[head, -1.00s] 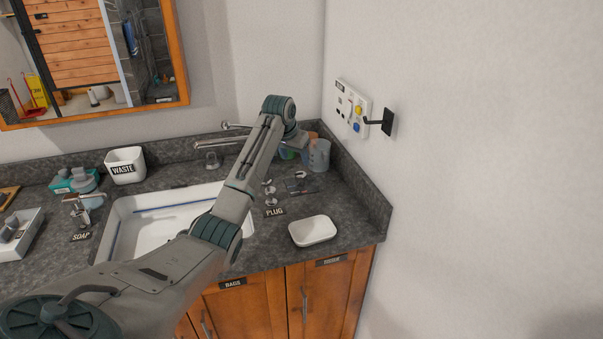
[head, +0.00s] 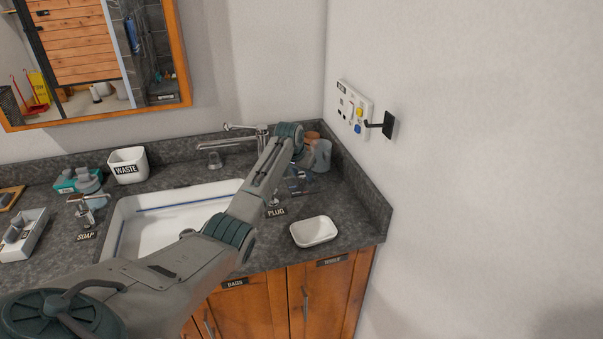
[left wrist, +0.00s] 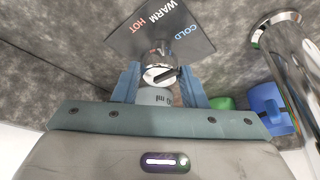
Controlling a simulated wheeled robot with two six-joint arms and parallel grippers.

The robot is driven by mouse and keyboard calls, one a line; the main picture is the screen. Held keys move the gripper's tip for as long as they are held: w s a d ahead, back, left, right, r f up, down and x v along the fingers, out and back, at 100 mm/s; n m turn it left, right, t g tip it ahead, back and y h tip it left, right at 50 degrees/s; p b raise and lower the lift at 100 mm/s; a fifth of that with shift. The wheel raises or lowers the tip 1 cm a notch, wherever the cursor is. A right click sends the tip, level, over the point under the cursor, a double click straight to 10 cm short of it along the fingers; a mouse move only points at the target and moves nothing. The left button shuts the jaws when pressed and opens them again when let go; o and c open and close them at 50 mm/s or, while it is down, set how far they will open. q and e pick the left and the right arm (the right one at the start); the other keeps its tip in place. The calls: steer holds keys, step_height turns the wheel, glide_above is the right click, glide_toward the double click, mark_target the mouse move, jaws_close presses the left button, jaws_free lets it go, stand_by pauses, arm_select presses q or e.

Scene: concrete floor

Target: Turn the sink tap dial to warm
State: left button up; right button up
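The dark dial plate (left wrist: 160,30), marked HOT, WARM and COLD, lies on the counter right of the sink. Its round metal dial (left wrist: 160,73) has a dark bar across it; which word it points to I cannot tell. My left gripper (left wrist: 164,84) is open, its blue fingers apart on either side of the dial in the left wrist view; I see no clear contact. In the head view, my left gripper (head: 297,180) points down over the plate, largely hiding it. The metal tap (head: 228,145) stands behind the sink. My right gripper is not in view.
Cups (head: 321,155) stand close behind my left gripper. A white dish (head: 314,231) is at the counter's front right. The sink (head: 150,218) is at the left, partly behind my arm. A black wall hook (head: 388,124) sticks out at the right.

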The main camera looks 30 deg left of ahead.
arm_select(q)
steer(key=c, duration=0.5)
steer(key=shift+o, duration=0.2)
steer(key=shift+d+r+n+y+p, duration=0.15)
steer(key=shift+n+y+p, duration=0.25)
steer(key=shift+n+p, duration=0.65)
steer(key=shift+n+y+p, duration=0.3)
steer(key=shift+n+p, duration=0.35)
steer(key=shift+p, duration=0.05)
steer(key=n+g+p, duration=0.1)
steer(key=n, duration=0.2)
steer(key=shift+w+y, duration=0.1)
steer(key=shift+y, duration=0.3)
steer(key=shift+n+g+y, duration=0.3)
steer(key=shift+n+y, duration=0.1)
steer(key=shift+n, duration=0.7)
steer(key=o, duration=1)
